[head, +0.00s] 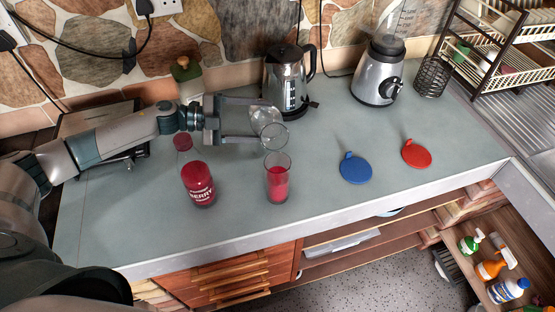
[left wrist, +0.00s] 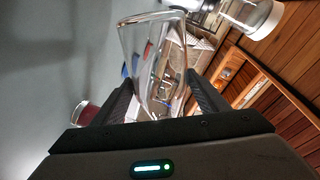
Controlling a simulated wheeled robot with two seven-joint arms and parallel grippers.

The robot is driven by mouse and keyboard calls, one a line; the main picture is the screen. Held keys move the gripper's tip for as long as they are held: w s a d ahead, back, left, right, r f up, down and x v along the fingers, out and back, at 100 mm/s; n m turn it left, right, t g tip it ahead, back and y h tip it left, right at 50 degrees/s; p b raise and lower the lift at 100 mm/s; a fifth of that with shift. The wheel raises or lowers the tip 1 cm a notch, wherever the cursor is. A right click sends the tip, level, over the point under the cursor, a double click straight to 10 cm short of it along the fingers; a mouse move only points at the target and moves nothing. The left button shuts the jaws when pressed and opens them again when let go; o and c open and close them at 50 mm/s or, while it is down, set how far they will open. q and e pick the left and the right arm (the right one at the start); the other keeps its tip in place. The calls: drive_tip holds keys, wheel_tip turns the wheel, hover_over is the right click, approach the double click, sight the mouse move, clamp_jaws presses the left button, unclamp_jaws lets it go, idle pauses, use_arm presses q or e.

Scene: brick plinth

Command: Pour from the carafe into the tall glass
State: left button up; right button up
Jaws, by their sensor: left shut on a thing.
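The clear glass carafe (head: 267,120) is held tilted above the counter, its mouth towards the tall glass. My left gripper (head: 282,121) is shut on it, with a finger on either side. In the left wrist view the carafe (left wrist: 155,62) stands between the fingers, and I see no red liquid in it. The tall glass (head: 278,178) is upright on the counter just in front of and below the carafe's mouth, with red liquid in its lower part. No stream shows between them. My right gripper is not in view.
A kettle (head: 287,82) and a blender (head: 379,72) stand behind. A blue lid (head: 355,168) and a red lid (head: 417,154) lie to the right.

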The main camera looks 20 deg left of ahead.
use_arm(q)
drive_tip(key=shift+s+d+r+n+p, duration=0.1)
drive_tip(key=shift+s+d+n+p, duration=0.1)
drive_tip(key=shift+n+p, duration=0.4)
drive_tip(key=shift+s+d+f+n+h, duration=0.15)
drive_tip(key=shift+s+f+n+h, duration=0.15)
drive_tip(key=shift+f+n, duration=0.35)
drive_tip(key=shift+s+d+f+n+g+h+p, duration=0.15)
drive_tip(key=shift+s+f+n+g+p, duration=0.1)
drive_tip(key=shift+f+n, duration=0.25)
drive_tip(key=shift+s+d+f+n+g+h+p, duration=0.1)
drive_tip(key=shift+f+n+g+h+p, duration=0.1)
drive_tip(key=shift+f+n, duration=0.25)
drive_tip(key=shift+w+a+r+n+p, duration=0.2)
drive_tip(key=shift+r+n+p, duration=0.15)
drive_tip(key=shift+n, duration=0.15)
drive_tip(key=shift+d+f+n+h+p, duration=0.1)
drive_tip(key=shift+n+h+p, duration=0.2)
drive_tip(key=shift+n, duration=0.7)
drive_tip(key=shift+s+d+f+n, duration=0.1)
drive_tip(key=shift+s+f+n, duration=0.05)
drive_tip(key=shift+n, duration=0.75)
drive_tip(key=shift+r+n+h+p, duration=0.25)
drive_tip(key=shift+n+p, duration=0.05)
drive_tip(key=shift+p, duration=0.25)
drive_tip(key=shift+s+r+n, duration=0.15)
drive_tip(key=shift+s+n, duration=0.05)
drive_tip(key=shift+n, duration=0.4)
drive_tip(key=shift+d, duration=0.1)
